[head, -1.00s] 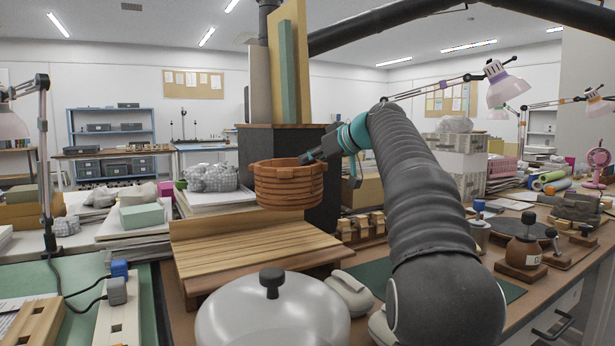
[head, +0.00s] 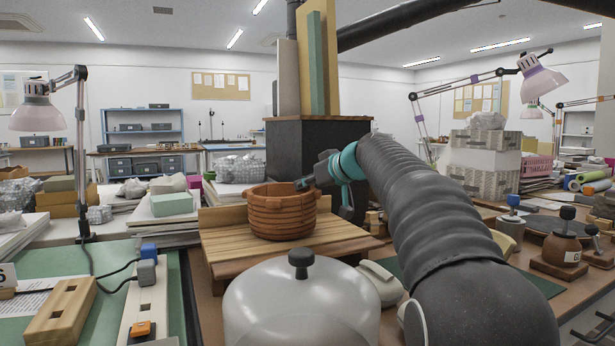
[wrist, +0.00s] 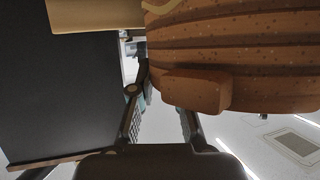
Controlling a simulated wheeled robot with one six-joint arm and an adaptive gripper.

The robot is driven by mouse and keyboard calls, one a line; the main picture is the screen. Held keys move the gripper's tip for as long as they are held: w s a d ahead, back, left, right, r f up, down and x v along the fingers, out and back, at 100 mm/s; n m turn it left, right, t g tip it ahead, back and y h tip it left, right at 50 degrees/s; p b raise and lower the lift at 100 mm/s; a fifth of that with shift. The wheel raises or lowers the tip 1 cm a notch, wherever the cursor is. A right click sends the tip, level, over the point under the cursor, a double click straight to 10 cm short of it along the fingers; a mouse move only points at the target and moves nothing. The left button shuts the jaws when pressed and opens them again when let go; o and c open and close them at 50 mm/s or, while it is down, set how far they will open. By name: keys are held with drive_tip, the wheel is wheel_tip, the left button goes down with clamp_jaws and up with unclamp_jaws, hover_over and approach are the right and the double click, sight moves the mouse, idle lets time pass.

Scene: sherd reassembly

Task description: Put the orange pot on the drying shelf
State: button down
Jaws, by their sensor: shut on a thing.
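The orange pot (head: 283,217), a ribbed round vessel with an open top, is upright over the middle of the slatted wooden drying shelf (head: 222,247). Its base looks at or very close to the slats; I cannot tell if it touches. My gripper (head: 304,184) is shut on the pot at its right rim side, coming in from the right. In the wrist view the pot (wrist: 250,60) fills the upper right, with a block-like lug (wrist: 196,92) near the fingers. The exact finger contact is hidden there.
A clear dome with a black knob (head: 301,260) stands in front of the shelf. A dark cabinet (head: 320,145) rises behind it. A lamp (head: 45,115) and a green mat (head: 60,255) are at left. Bare slats show left and right of the pot.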

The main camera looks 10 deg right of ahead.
drive_tip(key=shift+f, duration=0.2)
drive_tip(key=c, duration=1.6)
unclamp_jaws()
drive_tip(key=shift+f, duration=0.2)
drive_tip(key=o, duration=0.4)
drive_tip(key=shift+o, duration=0.2)
drive_tip(key=shift+s+r, duration=0.1)
drive_tip(key=v, duration=1.2)
